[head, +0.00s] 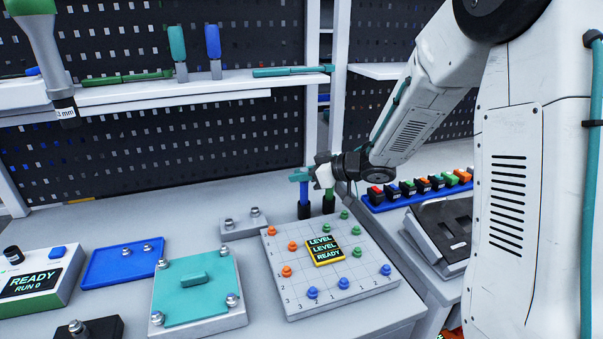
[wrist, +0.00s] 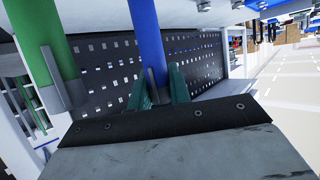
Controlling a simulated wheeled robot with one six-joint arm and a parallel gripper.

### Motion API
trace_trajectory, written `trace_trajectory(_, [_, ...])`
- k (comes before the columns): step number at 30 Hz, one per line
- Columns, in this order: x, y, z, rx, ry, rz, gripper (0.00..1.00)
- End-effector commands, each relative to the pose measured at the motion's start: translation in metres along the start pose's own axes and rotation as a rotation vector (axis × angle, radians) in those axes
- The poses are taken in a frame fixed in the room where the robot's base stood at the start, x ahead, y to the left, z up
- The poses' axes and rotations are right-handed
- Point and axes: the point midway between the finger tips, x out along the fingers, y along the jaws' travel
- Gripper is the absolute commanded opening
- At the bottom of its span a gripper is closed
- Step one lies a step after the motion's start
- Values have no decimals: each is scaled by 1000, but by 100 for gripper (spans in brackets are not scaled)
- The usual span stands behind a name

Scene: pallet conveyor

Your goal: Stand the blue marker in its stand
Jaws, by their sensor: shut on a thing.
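The blue marker (head: 304,190) is upright near the back of the bench, its lower part at a black holder (head: 304,211). I cannot tell how deep it sits. My gripper (head: 299,175) is shut on the marker's upper part from the right. In the wrist view the blue marker (wrist: 148,35) runs between the teal fingers (wrist: 160,90). A green marker (wrist: 48,45) stands beside it, apart from the fingers; in the head view it (head: 329,190) is partly hidden by my gripper, with a black holder (head: 329,205) below.
A white grid board (head: 350,285) with coloured pegs and a yellow-edged level display (head: 325,250) lies in front. A small grey block (head: 245,222) with metal studs is to the left. A teal plate (head: 195,305) and blue plate (head: 100,270) lie further left. A shelf (head: 170,95) is above.

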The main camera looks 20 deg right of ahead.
Motion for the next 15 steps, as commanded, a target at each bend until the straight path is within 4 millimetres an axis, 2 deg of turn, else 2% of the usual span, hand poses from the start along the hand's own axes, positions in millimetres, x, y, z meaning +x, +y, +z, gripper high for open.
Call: trace_trajectory(15, [4, 0, 10, 1, 0, 0, 1])
